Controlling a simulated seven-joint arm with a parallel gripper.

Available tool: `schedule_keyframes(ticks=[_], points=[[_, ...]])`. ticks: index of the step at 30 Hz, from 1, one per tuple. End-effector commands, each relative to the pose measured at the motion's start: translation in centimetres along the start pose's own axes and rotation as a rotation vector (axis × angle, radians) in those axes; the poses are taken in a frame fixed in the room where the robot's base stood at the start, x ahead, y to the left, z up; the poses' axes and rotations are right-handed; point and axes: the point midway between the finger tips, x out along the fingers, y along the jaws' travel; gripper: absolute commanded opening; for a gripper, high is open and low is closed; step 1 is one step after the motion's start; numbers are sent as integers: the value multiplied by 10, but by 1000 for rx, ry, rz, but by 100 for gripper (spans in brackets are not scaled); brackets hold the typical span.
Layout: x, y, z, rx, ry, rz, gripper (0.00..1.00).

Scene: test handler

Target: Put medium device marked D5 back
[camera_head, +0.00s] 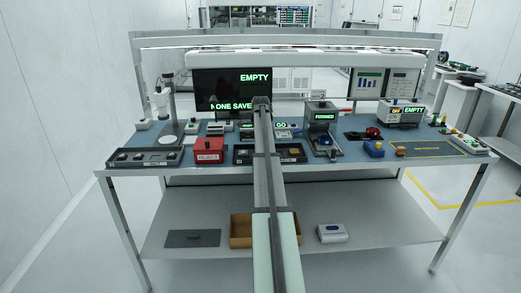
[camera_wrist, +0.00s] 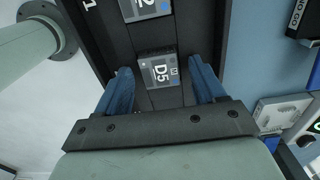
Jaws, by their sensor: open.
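In the wrist view, the device marked D5 (camera_wrist: 159,72) is a small grey block with white lettering and a small blue mark. It lies in a black tray (camera_wrist: 205,25), its lettering turned sideways. My gripper (camera_wrist: 160,75) is open, with one blue finger on each side of D5 and a narrow gap showing on both sides. I cannot tell the height of the fingertips over the tray. In the camera_head view, my arm covers the middle of the bench and my gripper cannot be made out.
Another grey device (camera_wrist: 145,8) lies in the tray just beyond D5, cut off by the frame. A white-grey unit (camera_wrist: 283,110) stands right of the tray. On the bench are a red box (camera_head: 208,151), a left black tray (camera_head: 145,157) and a press-like station (camera_head: 322,130).

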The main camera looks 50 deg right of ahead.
Motion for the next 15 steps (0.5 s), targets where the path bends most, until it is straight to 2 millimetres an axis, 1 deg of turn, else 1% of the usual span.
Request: schedule_keyframes(ticks=[4,8,15], points=[[-5,0,0,0,0,-1,69],[-20,-1,0,0,0,-1,69],[-65,-2,0,0,0,-2,69]])
